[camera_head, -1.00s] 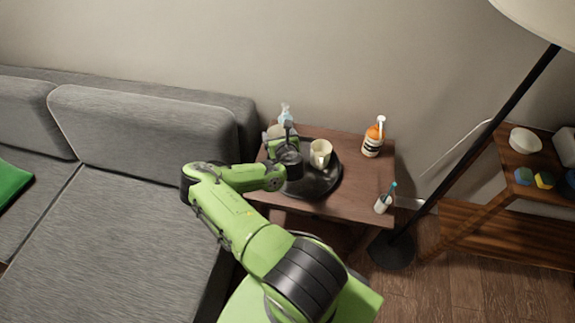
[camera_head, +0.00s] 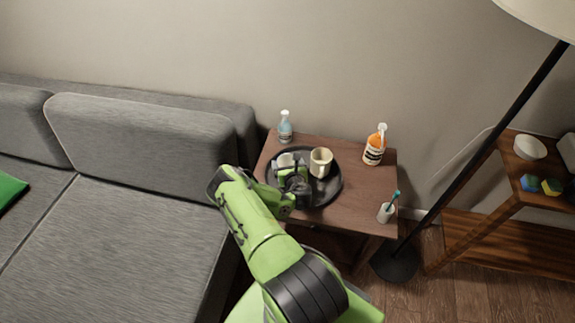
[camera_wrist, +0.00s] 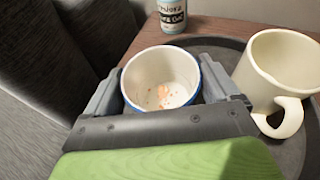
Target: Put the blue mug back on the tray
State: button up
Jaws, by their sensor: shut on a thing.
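The blue mug (camera_wrist: 162,75) sits between the two fingers of my gripper (camera_wrist: 162,90) in the wrist view. I see its pale inside, with orange specks at the bottom, and a blue edge. In the head view the mug (camera_head: 285,160) shows as a pale opening at the left part of the round dark tray (camera_head: 326,197). My gripper (camera_head: 288,173) is shut on the mug there. The tray lies on the wooden side table. I cannot tell whether the mug's base touches the tray, as the gripper hides it.
A cream mug (camera_head: 321,163) stands on the tray, right of the blue mug. A grey sofa (camera_head: 140,140) borders the left.

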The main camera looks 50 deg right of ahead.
jog(key=o, duration=1.3)
jog(key=shift+f, duration=0.1)
jog(key=shift+r, duration=0.25)
jog(key=p+v, duration=0.4)
jog(key=v, duration=0.7)
jog(key=w+d+r+m+g+h, duration=0.1)
jog(key=w+d+r+m, duration=0.15)
jog(key=r+m, duration=0.4)
jog(key=w+d+r+m+g+h, duration=0.15)
jog(key=w+r+m, duration=0.25)
jog(key=r, duration=0.6)
jog(key=w+a+r+m+g+y, duration=0.1)
jog(key=w+a+r+m+y, duration=0.2)
jog(key=a+r+m, duration=0.85)
jog(key=s+a+r+m+y, duration=0.2)
jog(key=s+a+r+y, duration=0.1)
jog(key=a+r, duration=0.5)
jog(key=s+a+r+m+y, duration=0.1)
jog(key=s+a, duration=0.4)
jog(key=a, duration=0.1)
jog(key=s+a+r+m+y, duration=0.1)
jog(key=s+a+y, duration=0.1)
jog(key=s+a, duration=0.3)
jog(key=s+a+r+m+g+y, duration=0.1)
jog(key=s+a+m+y, duration=0.1)
jog(key=s+a, duration=0.4)
jog(key=shift+a+y, duration=0.25)
jog(key=shift+a, duration=0.3)
